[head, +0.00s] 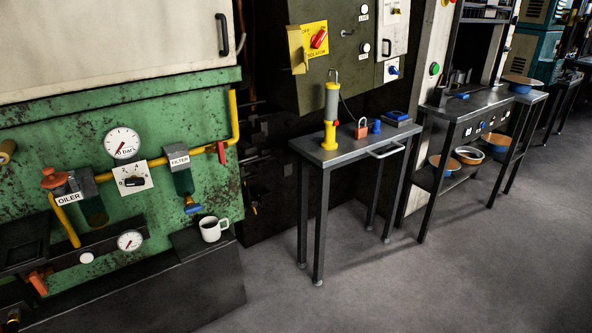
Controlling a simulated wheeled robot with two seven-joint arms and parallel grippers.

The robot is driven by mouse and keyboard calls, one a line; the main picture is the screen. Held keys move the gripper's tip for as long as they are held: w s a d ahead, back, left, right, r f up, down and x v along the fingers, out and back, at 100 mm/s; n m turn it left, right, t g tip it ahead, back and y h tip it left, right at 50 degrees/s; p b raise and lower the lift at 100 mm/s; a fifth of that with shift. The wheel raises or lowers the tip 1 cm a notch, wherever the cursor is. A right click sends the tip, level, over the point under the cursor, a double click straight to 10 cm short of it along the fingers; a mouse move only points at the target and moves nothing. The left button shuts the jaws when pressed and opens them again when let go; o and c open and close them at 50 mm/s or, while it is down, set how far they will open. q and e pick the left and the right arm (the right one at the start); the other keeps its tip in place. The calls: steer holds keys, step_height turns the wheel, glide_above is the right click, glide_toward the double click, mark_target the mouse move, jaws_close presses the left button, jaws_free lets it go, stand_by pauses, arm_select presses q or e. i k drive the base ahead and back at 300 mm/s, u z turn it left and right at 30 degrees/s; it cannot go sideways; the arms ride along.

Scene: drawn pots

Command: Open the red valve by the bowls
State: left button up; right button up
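A small red valve handle (221,152) sits on the yellow pipe (234,115) on the green panel. It looks upright, crosswise to the pipe, just right of the unit labelled FILTER (178,160). The filter's dark bowl (183,182) hangs below its head. A second dark bowl (94,210) hangs under the unit labelled OILER (68,197), with a red knob (54,178) at its upper left. Another orange-red handle (37,283) is low on the left. Open orange-brown bowls (442,165) stand on a shelf at right, with no red valve visible beside them. Neither gripper is in view.
A white mug (213,229) stands on the dark ledge below the filter. A small table (345,158) holds a yellow-grey tool, a red padlock and blue items. A red isolator switch (318,38) is on the cabinet above. The grey floor (400,290) in front is clear.

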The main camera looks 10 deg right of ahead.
mark_target(220, 150)
steer(key=u, duration=0.85)
steer(key=i, duration=1.45)
steer(key=z, duration=0.2)
